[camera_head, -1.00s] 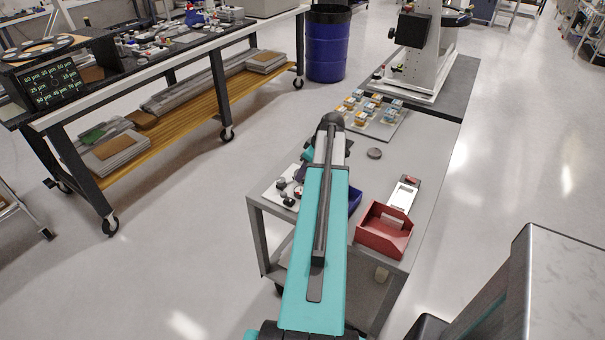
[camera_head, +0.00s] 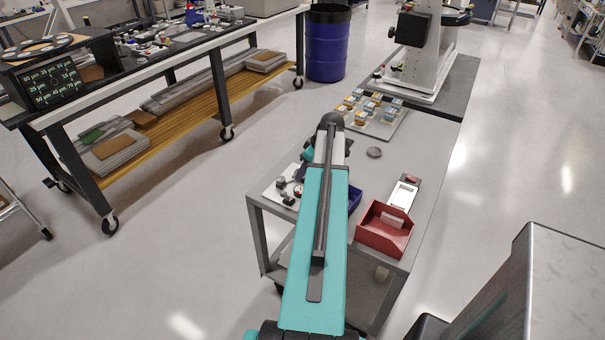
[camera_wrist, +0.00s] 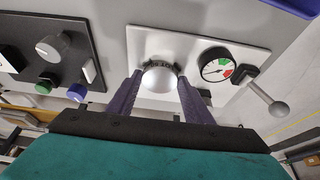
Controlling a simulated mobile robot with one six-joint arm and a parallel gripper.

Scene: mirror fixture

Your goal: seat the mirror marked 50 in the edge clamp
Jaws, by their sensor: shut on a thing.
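My gripper (camera_wrist: 159,82) shows in the wrist view, its two purple fingers on either side of a round, shiny silver piece, which I take to be the mirror (camera_wrist: 160,77). No marking on it can be read. A dark toothed rim (camera_wrist: 161,64) shows along its far edge; I take this to be part of the edge clamp. I cannot tell whether the mirror is fully down.
A black panel (camera_wrist: 25,60) with knob and buttons is left of the plate. On the cart (camera_head: 425,150) are a red bin (camera_head: 385,232), a blue bin (camera_head: 354,199), a round dark disc (camera_head: 374,153) and a tray of small coloured pieces (camera_head: 385,125). A display (camera_head: 48,85) stands on the left bench.

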